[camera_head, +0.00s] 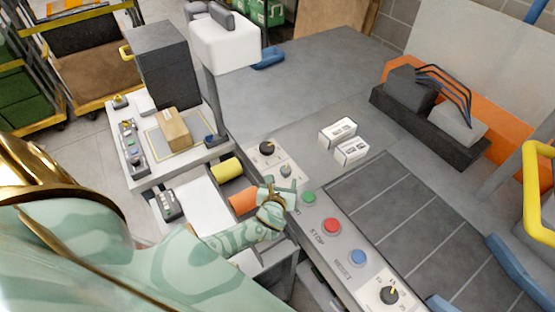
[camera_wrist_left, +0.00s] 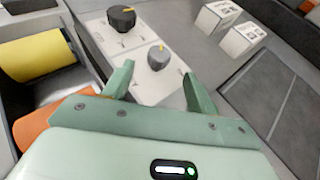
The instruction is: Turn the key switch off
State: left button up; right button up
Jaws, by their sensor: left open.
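A control panel strip (camera_head: 315,222) runs along the table edge. Near its far end sit a black knob (camera_head: 267,148) and a smaller grey knob (camera_head: 285,170), each with a pale mark. In the left wrist view, the grey knob (camera_wrist_left: 158,60) and the black knob (camera_wrist_left: 122,18) show yellow pointers. Another dark knob (camera_head: 389,294) with a yellow pointer is at the near end. I cannot tell by label which is the key switch. My left gripper (camera_head: 282,189) is open and empty, its fingers pointing toward the grey knob. My right gripper is not seen.
Green (camera_head: 309,197), red (camera_head: 331,225) and blue (camera_head: 357,257) buttons line the panel beside the gripper. Two white boxes (camera_head: 343,140) stand on the table. Yellow (camera_head: 227,168) and orange (camera_head: 242,201) rollers lie left. A cardboard box (camera_head: 174,129) sits on a scale.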

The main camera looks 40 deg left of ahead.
pick_arm(q)
jog(key=p+v, duration=0.1)
jog(key=v, duration=0.6)
jog(key=shift+s, duration=0.1)
